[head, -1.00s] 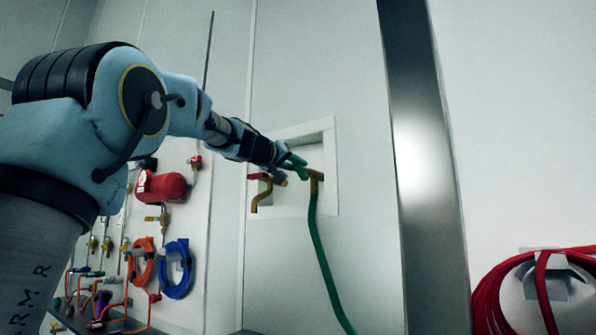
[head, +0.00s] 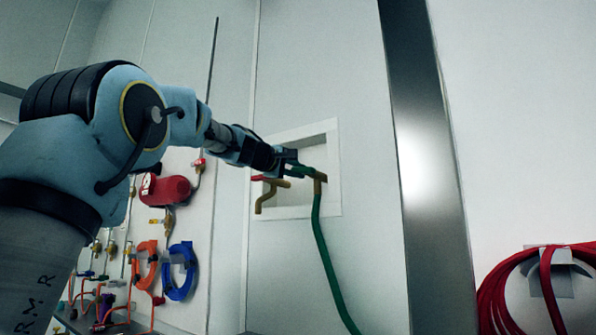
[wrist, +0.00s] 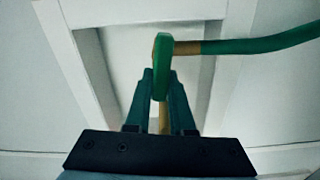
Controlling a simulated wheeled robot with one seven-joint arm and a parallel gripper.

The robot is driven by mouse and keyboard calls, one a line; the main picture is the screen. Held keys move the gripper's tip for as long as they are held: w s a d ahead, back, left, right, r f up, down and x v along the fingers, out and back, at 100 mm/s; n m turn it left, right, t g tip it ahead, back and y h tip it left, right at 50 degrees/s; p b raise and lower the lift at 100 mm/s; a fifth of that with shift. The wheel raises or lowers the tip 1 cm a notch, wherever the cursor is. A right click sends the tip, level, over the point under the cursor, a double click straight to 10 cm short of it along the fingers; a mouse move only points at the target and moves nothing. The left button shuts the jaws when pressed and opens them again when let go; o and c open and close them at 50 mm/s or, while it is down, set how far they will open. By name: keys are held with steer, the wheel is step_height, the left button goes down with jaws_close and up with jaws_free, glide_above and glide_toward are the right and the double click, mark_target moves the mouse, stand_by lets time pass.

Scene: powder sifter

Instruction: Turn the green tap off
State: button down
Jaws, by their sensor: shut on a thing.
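The green tap (head: 305,168) is in the white wall recess, with its green handle at the top of a brass spout. It also shows in the wrist view as an upright green handle (wrist: 163,68). My gripper (head: 291,160) is at the handle, and in the wrist view its two fingers (wrist: 160,92) are on either side of the handle's lower part. The gripper is shut on the handle. The green hose (head: 322,260) hangs down from the brass spout. The far side of the handle is hidden.
A second tap with a red handle and brass spout (head: 268,191) sits just left, close under my gripper. The recess frame (head: 334,175) surrounds both taps. A steel post (head: 425,170) and a coiled red hose (head: 500,290) are on the right.

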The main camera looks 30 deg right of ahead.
steer(key=shift+f+n, duration=0.15)
steer(key=shift+n, duration=0.65)
steer(key=c, duration=0.8)
jaws_free()
steer(key=shift+b+v, duration=2.25)
steer(key=shift+v, duration=3.15)
